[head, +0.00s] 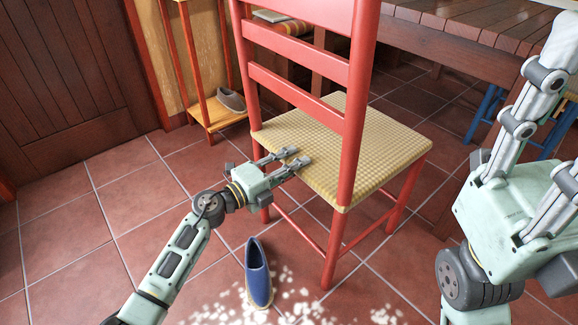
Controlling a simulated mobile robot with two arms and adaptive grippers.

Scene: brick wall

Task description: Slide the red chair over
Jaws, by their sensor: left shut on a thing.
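The red chair (356,100) stands upright on the tiled floor, with its slatted back nearest me and a woven straw seat (340,140). My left gripper (287,157) reaches in from the left, below the back slats, and is shut on the chair at the rear edge of its seat. My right gripper (562,105) is raised large at the right edge, away from the chair.
A blue shoe (258,275) lies on the floor just in front of the chair. A wooden rack (205,112) holding a grey shoe (231,100) stands behind left. A wooden table (450,38) and blue stool (487,112) are at back right. The left floor is clear.

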